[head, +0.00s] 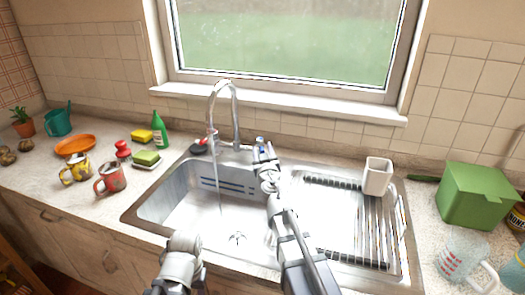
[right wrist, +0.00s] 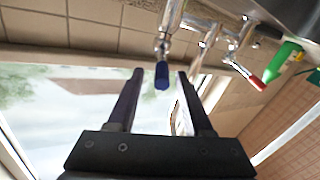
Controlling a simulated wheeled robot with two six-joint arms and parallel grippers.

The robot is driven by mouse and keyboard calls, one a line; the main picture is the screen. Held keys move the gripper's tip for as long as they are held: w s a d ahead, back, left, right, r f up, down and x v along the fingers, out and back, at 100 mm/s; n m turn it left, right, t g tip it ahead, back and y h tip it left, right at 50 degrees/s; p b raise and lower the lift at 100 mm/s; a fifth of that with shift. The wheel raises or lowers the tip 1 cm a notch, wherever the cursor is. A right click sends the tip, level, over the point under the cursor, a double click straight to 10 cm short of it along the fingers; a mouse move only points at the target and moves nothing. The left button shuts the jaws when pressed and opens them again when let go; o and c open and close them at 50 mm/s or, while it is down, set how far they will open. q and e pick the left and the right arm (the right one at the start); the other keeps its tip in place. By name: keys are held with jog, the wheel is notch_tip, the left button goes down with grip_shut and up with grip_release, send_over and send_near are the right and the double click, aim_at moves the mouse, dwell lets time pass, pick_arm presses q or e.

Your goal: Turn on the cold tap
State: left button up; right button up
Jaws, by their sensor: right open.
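The cold tap (head: 260,140) is the small blue-tipped handle right of the tall chrome faucet (head: 237,115), at the back of the sink. Its blue tip (right wrist: 162,76) shows in the right wrist view between the fingertips of my right gripper (right wrist: 160,73). The gripper is open, with a gap visible on each side of the tip. In the head view my right gripper (head: 265,156) is just in front of the cold tap and partly hides it. The red-tipped hot tap (right wrist: 257,82) is on the other side of the faucet. A thin water stream (head: 219,190) falls into the left basin.
The sink (head: 150,208) has a drying rack (head: 375,235) on the right, with a white cup (head: 377,176) at its back. A green bottle (head: 159,131) and sponges stand left of the faucet. A green box (head: 472,196) stands right. The window (head: 285,40) is behind.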

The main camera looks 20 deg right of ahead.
notch_tip(320, 180, up, 9)
jog(key=p, duration=0.8)
jog(key=shift+r+p, duration=0.1)
jog(key=shift+p, duration=0.25)
